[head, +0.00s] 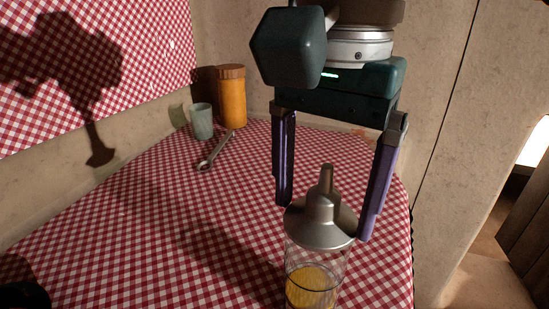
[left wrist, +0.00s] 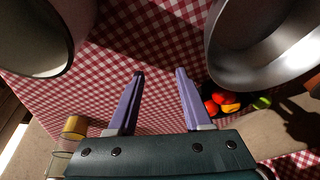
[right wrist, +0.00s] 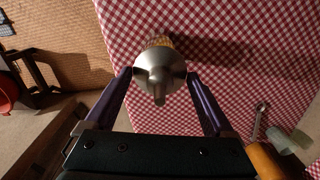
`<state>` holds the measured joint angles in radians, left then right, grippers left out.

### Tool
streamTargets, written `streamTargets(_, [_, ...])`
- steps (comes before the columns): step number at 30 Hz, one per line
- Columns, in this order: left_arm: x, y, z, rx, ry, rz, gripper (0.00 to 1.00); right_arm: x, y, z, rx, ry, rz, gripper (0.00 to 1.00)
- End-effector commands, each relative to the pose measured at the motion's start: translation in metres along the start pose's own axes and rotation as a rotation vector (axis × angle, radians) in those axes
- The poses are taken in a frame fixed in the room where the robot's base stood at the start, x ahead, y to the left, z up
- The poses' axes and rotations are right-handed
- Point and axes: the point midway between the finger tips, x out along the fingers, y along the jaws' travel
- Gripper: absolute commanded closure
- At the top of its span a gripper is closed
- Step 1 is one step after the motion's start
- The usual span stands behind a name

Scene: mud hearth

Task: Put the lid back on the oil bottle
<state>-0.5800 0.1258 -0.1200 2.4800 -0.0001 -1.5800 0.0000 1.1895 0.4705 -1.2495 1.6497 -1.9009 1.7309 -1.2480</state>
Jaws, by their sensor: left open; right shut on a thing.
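The oil bottle (head: 312,285) is clear glass with yellow oil, at the bottom of the head view near the table's right edge. The grey metal lid (head: 318,228), a cone with a narrow spout, sits upright over its top; whether it is fully seated I cannot tell. My right gripper (head: 323,220) points down and is shut on the lid, a finger on each side of the rim. The right wrist view shows the lid (right wrist: 158,78) between the fingers, hiding most of the bottle (right wrist: 158,41). My left gripper (left wrist: 159,73) is open and empty above the cloth.
An orange jar (head: 232,100), a pale green cup (head: 201,122) and a metal spoon (head: 214,152) are at the back of the checked table (head: 130,230). In the left wrist view, a metal pan (left wrist: 255,75) and a dark bowl of fruit (left wrist: 232,108) stand right. The cloth's middle is clear.

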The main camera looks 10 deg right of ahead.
Motion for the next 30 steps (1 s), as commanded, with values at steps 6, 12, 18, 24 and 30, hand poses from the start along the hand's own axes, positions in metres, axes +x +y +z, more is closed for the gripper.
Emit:
streamTargets(6, [0.0, 0.0, 0.0, -0.001, 0.0, 0.001, 0.5, 0.0, 0.0, 0.0, 0.0, 0.0, 0.0, 0.65])
streamTargets(12, [0.0, 0.002, 0.0, -0.006, 0.001, 0.005, 0.5, 0.0, 0.0, 0.0, 0.0, 0.0, 0.0, 0.0])
streamTargets(18, [0.0, 0.003, -0.001, -0.01, 0.001, 0.008, 0.5, 0.0, 0.0, 0.0, 0.0, 0.0, 0.0, 0.0])
streamTargets(24, [-0.002, 0.003, -0.001, -0.01, 0.001, 0.008, 0.5, -0.003, 0.0, 0.0, 0.0, 0.001, -0.001, 0.0])
streamTargets(30, [-0.009, 0.002, -0.003, -0.009, 0.001, 0.007, 0.5, -0.015, 0.0, -0.001, 0.0, 0.002, -0.001, 0.0])
